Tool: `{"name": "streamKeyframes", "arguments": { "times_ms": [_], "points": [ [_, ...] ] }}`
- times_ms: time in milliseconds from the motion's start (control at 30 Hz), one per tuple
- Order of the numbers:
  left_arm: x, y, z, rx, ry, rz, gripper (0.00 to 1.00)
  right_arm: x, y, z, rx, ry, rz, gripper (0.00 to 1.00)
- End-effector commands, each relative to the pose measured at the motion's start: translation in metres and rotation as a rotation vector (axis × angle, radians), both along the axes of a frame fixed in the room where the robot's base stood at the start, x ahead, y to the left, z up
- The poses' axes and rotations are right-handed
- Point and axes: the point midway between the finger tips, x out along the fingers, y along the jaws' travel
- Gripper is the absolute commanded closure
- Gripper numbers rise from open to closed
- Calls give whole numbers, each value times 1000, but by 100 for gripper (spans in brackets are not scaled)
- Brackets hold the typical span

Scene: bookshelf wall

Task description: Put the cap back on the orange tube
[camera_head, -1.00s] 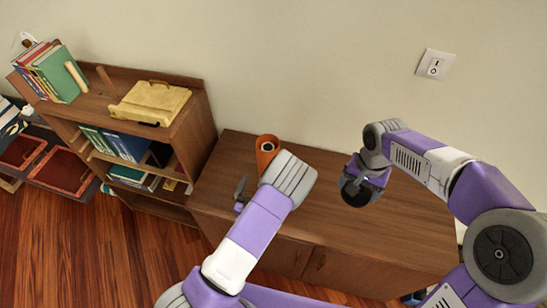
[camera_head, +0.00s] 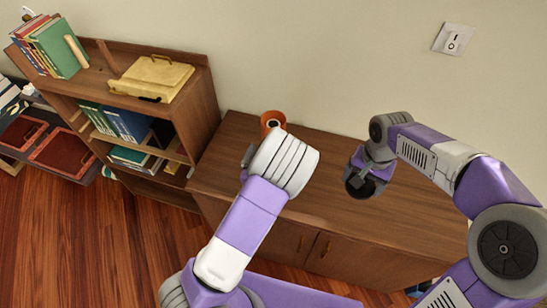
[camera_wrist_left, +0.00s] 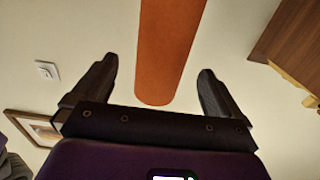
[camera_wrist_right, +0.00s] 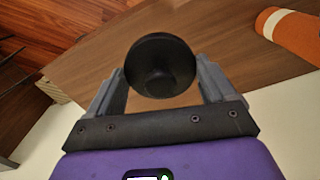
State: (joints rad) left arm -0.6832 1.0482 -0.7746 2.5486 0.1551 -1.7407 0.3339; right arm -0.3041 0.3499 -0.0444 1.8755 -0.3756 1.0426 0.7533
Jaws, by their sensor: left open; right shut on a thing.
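The orange tube (camera_head: 264,127) stands on the brown cabinet near the wall, its dark open top showing in the head view. My left wrist hides its lower part. In the left wrist view the tube (camera_wrist_left: 168,50) lies between the spread fingers of my left gripper (camera_wrist_left: 158,80), with gaps on both sides. My right gripper (camera_wrist_right: 160,85) is shut on the round black cap (camera_wrist_right: 160,62). It holds the cap above the cabinet, right of the tube; the cap (camera_head: 358,187) is dark and small in the head view. The tube with its white band (camera_wrist_right: 294,30) also shows in the right wrist view.
The cabinet top (camera_head: 330,205) is otherwise bare around the tube. A bookshelf (camera_head: 195,110) with books and a yellow case (camera_head: 152,78) stands at the left. The wall with a light switch (camera_head: 453,39) rises behind the cabinet.

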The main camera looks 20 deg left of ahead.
Motion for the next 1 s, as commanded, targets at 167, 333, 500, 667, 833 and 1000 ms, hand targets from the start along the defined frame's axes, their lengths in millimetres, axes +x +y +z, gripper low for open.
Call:
{"name": "streamKeyframes", "arguments": {
  "times_ms": [167,333,500,667,833,1000],
  "points": [
    [5,0,-4,-6,-1,0,0,0,0,-25,0,0,0,45],
    [22,0,-3,-5,0,1,0,0,0,-34,0,0,0,45],
    [28,0,-1,-4,3,1,0,0,0,-35,0,0,0,45],
    [28,0,0,-4,3,2,0,0,0,-34,0,0,0,45],
    [33,0,0,-3,2,1,0,0,0,-33,0,0,0,45],
    [58,2,0,-1,1,0,0,0,0,-31,0,0,0,45]
  ]
}}
